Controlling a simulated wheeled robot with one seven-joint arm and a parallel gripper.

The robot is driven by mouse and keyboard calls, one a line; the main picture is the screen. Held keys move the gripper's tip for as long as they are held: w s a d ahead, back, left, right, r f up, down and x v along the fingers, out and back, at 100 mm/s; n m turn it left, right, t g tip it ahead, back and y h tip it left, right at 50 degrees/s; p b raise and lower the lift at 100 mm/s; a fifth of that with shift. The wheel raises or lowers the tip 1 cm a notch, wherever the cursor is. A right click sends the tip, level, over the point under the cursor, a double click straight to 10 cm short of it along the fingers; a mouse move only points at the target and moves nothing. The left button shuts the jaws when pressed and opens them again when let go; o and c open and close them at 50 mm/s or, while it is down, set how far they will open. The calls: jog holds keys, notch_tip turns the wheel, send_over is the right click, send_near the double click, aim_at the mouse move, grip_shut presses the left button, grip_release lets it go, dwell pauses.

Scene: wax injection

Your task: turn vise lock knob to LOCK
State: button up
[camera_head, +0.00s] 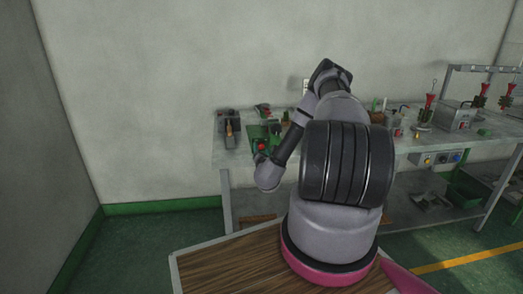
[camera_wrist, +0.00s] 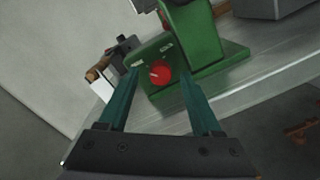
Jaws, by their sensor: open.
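The vise lock knob is a red round knob (camera_wrist: 160,73) with a light mark on its face, on the front of a green machine body (camera_wrist: 205,50). Small white labels sit above it to the left and right, too small to read. My gripper (camera_wrist: 160,82) is open in the wrist view, its two teal fingers spread left and right of the knob in the picture. I cannot tell how far the tips are from it, and no contact shows. In the head view the red knob (camera_head: 261,146) shows on the bench beside my arm; my gripper is hard to make out there.
The grey workbench (camera_head: 405,147) runs along the wall. A dark device with a brown part (camera_head: 230,127) stands left of the green machine. Several tools and a box with red-handled items (camera_head: 459,116) stand to the right. A grey box edge (camera_wrist: 270,8) shows behind the machine.

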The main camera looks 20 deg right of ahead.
jog(key=shift+w+d, duration=0.1)
jog(key=shift+w, duration=0.15)
grip_shut()
